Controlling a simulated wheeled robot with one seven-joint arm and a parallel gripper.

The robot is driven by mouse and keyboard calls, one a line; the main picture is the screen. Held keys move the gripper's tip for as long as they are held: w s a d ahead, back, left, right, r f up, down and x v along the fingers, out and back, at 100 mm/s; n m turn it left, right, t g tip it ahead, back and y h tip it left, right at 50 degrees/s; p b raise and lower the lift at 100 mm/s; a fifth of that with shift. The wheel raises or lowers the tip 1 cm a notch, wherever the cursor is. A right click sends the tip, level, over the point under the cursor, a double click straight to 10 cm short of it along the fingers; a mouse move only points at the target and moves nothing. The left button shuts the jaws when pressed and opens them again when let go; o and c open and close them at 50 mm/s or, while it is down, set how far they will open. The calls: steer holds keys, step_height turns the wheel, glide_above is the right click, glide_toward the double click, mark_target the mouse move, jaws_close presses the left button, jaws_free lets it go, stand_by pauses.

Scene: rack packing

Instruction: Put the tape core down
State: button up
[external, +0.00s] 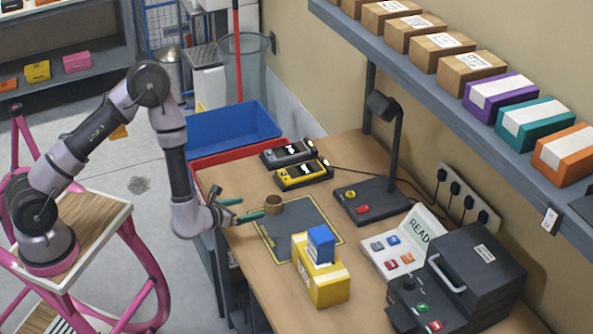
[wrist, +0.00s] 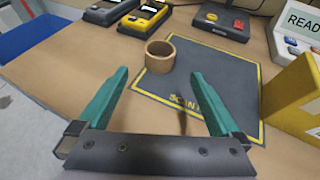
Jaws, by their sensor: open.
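The tape core (external: 273,204) is a short brown cardboard ring. In the wrist view my gripper (wrist: 158,82) is open and low over the table, on the near side of the core.
A yellow box (external: 321,278) with a blue box (external: 320,243) on top stands at the mat's near right. Yellow (external: 303,173) and black (external: 287,152) handheld devices lie behind the core. A lamp-like stand (external: 371,198) is farther right. The mat's middle is clear.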

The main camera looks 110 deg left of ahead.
steer(key=w+d+r+m+t+h, duration=0.4)
steer(key=w+d+r+m+t, duration=0.1)
steer(key=w+d+r+m, duration=0.7)
steer(key=s+d+r+m+h, duration=0.1)
steer(key=d+r+m+h, duration=0.4)
steer(key=d+r+m, duration=1.05)
steer(key=s+d+r+m+g+h, duration=0.1)
steer(key=s+d+r+m, duration=0.2)
steer(key=s+d+m, duration=0.3)
steer(key=s+d+r+m+h, duration=0.1)
steer(key=s+d+r+m, duration=0.2)
steer(key=s+m, duration=0.45)
steer(key=s+d+r+m+g, duration=0.2)
steer(key=s+r+m, duration=0.1)
steer(key=s+m, duration=0.9)
steer(key=shift+s+r+m, duration=0.15)
steer(key=shift+s+m, duration=0.15)
steer(key=shift+s, duration=0.6)
steer(key=shift+d, duration=0.1)
